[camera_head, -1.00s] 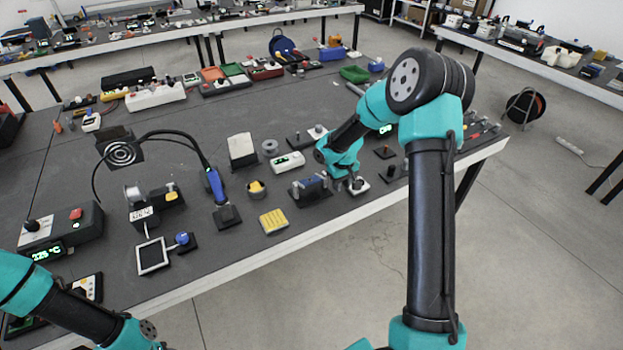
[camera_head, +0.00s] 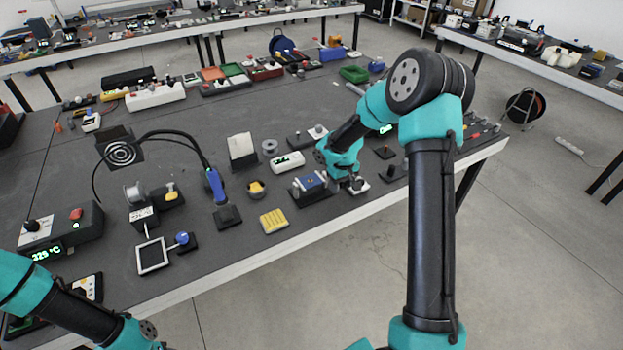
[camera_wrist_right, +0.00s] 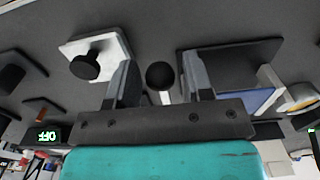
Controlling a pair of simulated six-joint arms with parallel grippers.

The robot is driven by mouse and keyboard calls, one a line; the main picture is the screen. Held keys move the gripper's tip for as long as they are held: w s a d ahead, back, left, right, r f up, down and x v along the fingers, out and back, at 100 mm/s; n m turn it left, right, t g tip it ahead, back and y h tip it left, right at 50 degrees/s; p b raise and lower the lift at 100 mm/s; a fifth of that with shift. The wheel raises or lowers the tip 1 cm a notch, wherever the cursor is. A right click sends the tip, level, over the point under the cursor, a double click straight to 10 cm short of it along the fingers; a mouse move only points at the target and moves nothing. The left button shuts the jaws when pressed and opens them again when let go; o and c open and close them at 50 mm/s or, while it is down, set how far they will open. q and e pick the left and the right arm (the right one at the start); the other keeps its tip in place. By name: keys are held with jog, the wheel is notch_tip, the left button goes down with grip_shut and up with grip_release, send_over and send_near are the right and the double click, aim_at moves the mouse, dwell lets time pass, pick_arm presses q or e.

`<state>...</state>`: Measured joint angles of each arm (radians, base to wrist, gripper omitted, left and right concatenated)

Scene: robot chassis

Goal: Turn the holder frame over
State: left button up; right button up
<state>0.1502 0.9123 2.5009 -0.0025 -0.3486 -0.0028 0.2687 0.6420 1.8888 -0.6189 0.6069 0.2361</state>
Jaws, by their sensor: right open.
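The holder frame (camera_head: 314,182), a blue panel between grey end posts on a dark base (camera_head: 313,202), stands near the table's front edge. Its panel lies tilted, with a broad blue face showing. My right gripper (camera_head: 345,180) is just to its right, its fingers mostly hidden in the head view. In the right wrist view the gripper (camera_wrist_right: 160,82) is open. A black ball knob (camera_wrist_right: 160,75) on a pale stem shows between the fingers, with gaps on both sides. Part of the blue panel (camera_wrist_right: 259,101) shows right of the fingers. My left arm shows at lower left, its gripper outside the view.
A white plate with a black knob (camera_head: 357,185) stands close beside the right gripper. The table's front edge is close.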

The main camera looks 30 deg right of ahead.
jog(key=shift+r, duration=3.25)
jog(key=shift+a, duration=0.1)
